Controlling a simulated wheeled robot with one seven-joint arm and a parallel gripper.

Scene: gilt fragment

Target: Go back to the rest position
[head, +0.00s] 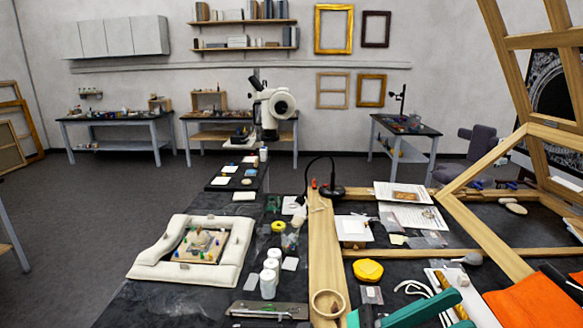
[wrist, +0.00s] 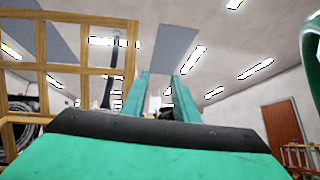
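My gripper (wrist: 161,76) shows in the wrist view as two teal fingers standing apart, with a gap between them and nothing held. It points up and away from the work surface, toward the ceiling lights and far wall. In the head view, teal parts of my arm or gripper (head: 428,308) show at the bottom right, above the front of the table, cut off by the picture's edge.
A wooden frame (head: 460,185) rises at right, close to my arm. Orange cloth (head: 530,303) lies at front right.

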